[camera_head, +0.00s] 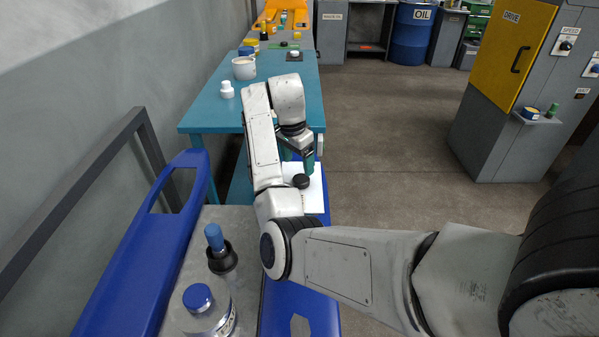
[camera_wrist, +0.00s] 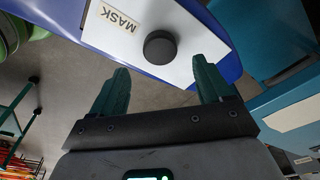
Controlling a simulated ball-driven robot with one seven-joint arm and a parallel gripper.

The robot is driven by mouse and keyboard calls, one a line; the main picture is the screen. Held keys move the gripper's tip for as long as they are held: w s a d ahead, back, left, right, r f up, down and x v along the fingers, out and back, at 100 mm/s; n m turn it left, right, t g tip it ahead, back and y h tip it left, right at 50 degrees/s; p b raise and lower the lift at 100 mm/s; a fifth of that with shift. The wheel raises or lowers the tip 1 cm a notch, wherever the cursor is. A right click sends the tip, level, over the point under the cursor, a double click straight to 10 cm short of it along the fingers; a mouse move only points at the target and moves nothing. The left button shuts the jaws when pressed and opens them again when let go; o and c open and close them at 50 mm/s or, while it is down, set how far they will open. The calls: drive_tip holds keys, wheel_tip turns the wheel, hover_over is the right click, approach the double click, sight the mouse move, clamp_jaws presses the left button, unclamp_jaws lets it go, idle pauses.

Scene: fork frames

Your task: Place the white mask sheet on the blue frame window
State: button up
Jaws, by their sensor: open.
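The white mask sheet (camera_head: 314,200) lies on a blue panel below my gripper. It has a dark round knob (camera_head: 301,181). In the wrist view the sheet (camera_wrist: 186,22) carries a MASK label and its knob (camera_wrist: 160,47) is just beyond the fingertips, between their lines. My gripper (camera_head: 298,160) is open and empty; its teal fingers show apart in the wrist view (camera_wrist: 162,80). The blue frame (camera_head: 196,170) stands at the left, with an open window near its far end. My arm hides part of the sheet's left side.
A grey surface between the blue panels holds a blue-capped jar (camera_head: 199,298) and a bottle with a blue top (camera_head: 215,238). A teal table (camera_head: 210,118) beyond holds a white pot (camera_head: 244,68) and a small white bottle (camera_head: 227,90). Open floor lies to the right.

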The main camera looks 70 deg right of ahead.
sight(296, 182)
drive_tip(key=r, duration=0.3)
drive_tip(key=r+p, duration=0.1)
drive_tip(key=r, duration=0.1)
drive_tip(key=shift+w+a+r, duration=0.15)
drive_tip(key=shift+a, duration=0.25)
